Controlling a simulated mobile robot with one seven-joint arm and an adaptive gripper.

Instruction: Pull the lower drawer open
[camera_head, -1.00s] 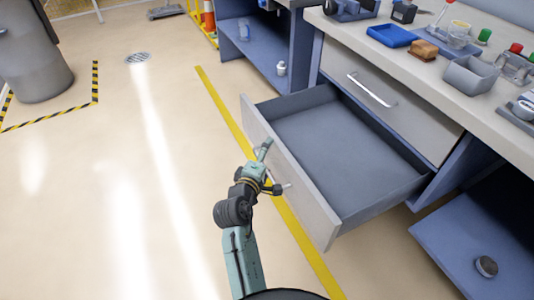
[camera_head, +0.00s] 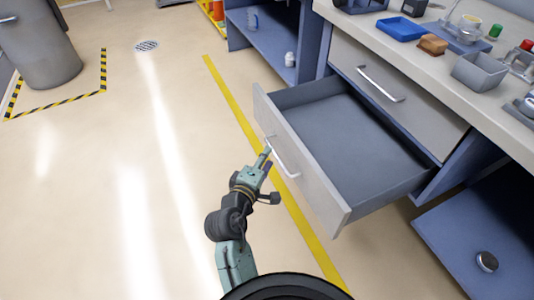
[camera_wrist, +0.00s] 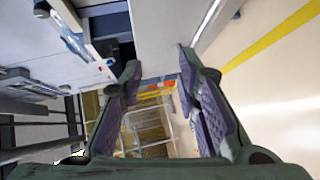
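The lower drawer (camera_head: 298,168) stands pulled well out from the bench, and its grey interior is empty. Its silver bar handle (camera_head: 283,159) runs along the pale front panel. My gripper (camera_head: 265,160) is just to the left of the handle, outside the drawer front, and seems apart from it. In the wrist view my gripper (camera_wrist: 160,85) is open, with a wide empty gap between its purple-padded fingers. A pale panel, apparently the drawer front (camera_wrist: 165,35), shows beyond the fingers at the top.
The closed upper drawer (camera_head: 400,92) with its bar handle is above. The worktop (camera_head: 440,75) carries a blue tray (camera_head: 401,29), a grey bin (camera_head: 480,72) and small items. A grey barrel (camera_head: 40,50) stands far left. The floor left of the drawer is clear.

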